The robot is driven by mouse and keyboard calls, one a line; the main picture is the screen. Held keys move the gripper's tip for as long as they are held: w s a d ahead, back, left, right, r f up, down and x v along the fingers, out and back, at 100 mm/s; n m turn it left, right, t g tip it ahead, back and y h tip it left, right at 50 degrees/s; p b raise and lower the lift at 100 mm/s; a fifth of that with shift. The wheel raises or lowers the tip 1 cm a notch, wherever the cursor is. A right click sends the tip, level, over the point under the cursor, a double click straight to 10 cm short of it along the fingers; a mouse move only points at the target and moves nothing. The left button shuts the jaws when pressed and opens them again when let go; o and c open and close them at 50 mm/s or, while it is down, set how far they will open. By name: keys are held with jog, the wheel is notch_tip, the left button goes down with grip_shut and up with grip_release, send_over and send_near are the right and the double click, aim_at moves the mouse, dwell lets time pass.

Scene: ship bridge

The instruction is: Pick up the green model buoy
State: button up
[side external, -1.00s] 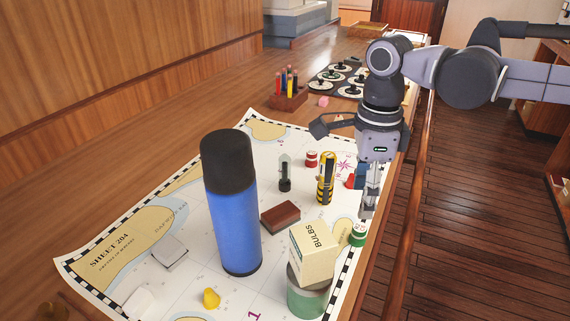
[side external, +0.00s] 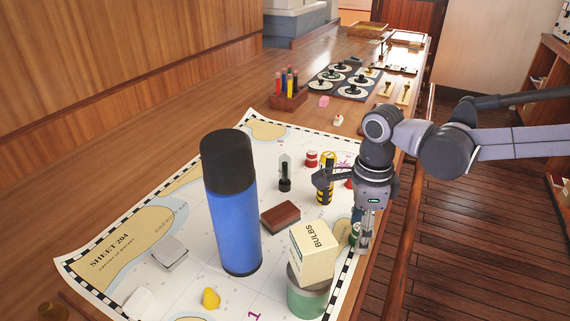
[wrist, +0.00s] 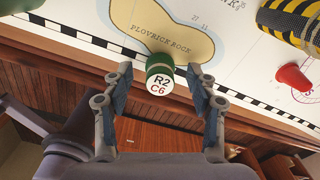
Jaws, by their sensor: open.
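The green model buoy (wrist: 160,63) is a short green cylinder with a white end marked R2 C6. In the wrist view it lies between the fingertips of my gripper (wrist: 160,84), at the chart's edge beside the printed Plovrick Rock. My gripper is open, with one finger on each side of the buoy; I cannot tell whether either touches it. In the side view my gripper (side external: 361,240) is low at the chart's right edge, and the green buoy (side external: 354,232) is mostly hidden behind its fingers.
A BULBS box (side external: 314,252) on a green tin (side external: 307,299) stands just left of my gripper. A tall blue flask (side external: 232,215) stands further left. A yellow-and-black striped object (wrist: 288,20) and a red cone (wrist: 292,78) are nearby. The table edge is close on the right.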

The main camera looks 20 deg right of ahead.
jog(key=shift+f, duration=0.1)
jog(key=c, duration=0.9)
jog(key=shift+c, duration=0.2)
